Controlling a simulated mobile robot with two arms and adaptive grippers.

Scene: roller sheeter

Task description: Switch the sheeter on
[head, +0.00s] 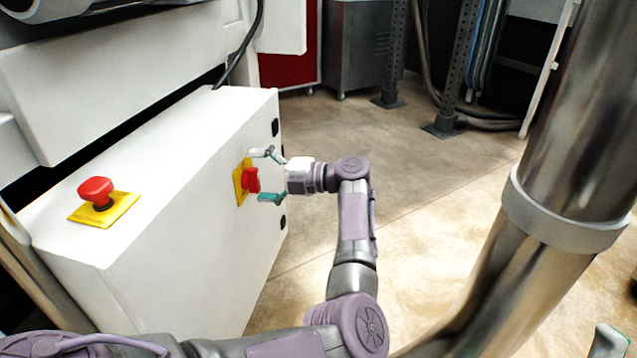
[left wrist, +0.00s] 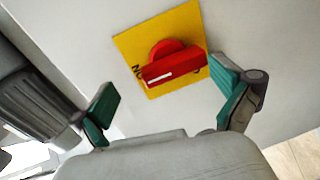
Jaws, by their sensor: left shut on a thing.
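The red rotary switch (head: 251,180) sits on a yellow plate (head: 239,189) on the side face of the white sheeter housing. In the left wrist view the red switch (left wrist: 174,66) has a bar handle with a white line, lying slightly tilted across the yellow plate (left wrist: 131,43). Letters on the plate are partly hidden by the handle. The right finger in the wrist view meets the handle's end. A bit of my right gripper (head: 608,341) shows at the bottom right corner.
A red mushroom button (head: 96,190) on another yellow plate stands on top of the white housing (head: 160,150). A thick metal post (head: 570,130) rises at the right. The floor (head: 430,200) between is clear. Dark metal uprights and hoses stand at the back.

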